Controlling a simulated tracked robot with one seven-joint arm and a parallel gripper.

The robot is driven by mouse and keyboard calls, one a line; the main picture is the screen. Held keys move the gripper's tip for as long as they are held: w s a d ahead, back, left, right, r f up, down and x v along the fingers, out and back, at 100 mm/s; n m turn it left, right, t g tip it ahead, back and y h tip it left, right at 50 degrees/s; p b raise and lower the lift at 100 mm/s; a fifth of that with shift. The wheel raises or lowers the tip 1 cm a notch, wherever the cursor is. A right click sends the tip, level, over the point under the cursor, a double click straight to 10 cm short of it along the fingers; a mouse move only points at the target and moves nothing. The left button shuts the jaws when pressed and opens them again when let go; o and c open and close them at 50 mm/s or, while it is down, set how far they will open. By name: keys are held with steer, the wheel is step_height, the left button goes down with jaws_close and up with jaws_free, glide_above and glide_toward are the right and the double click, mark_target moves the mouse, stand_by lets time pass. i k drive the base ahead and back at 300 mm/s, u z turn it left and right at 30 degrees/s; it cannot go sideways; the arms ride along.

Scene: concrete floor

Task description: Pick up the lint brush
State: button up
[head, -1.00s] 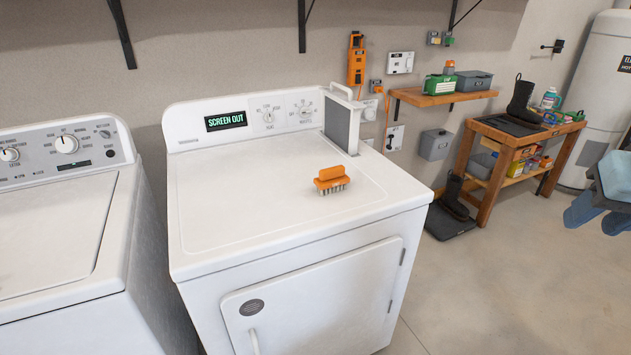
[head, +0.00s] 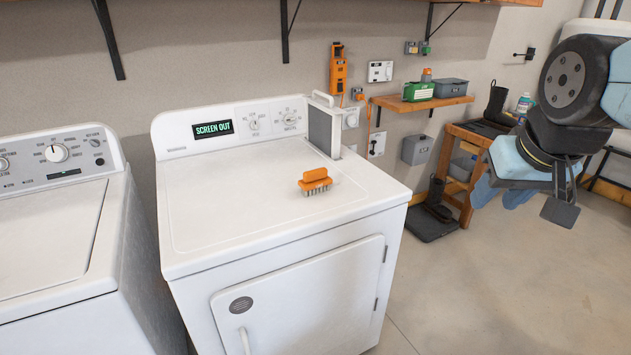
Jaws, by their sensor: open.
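The lint brush (head: 315,181) has an orange handle and body with pale bristles pointing down. It rests on the white top of the dryer (head: 230,215), right of the middle. My gripper (head: 562,195) hangs at the right of the head view, over the floor and well to the right of the dryer. Its jaws are open and hold nothing that I can see. It is clear of the brush by a wide gap.
A lint screen (head: 325,131) stands upright from the dryer's back right corner, behind the brush. A washer (head: 50,230) stands to the left. A wall shelf (head: 425,101), a wooden bench (head: 468,165) and a boot tray (head: 431,224) are at the back right. The floor in front is open.

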mark_target(317, 180)
steer(key=z, duration=0.05)
steer(key=i, duration=1)
steer(key=u, duration=0.05)
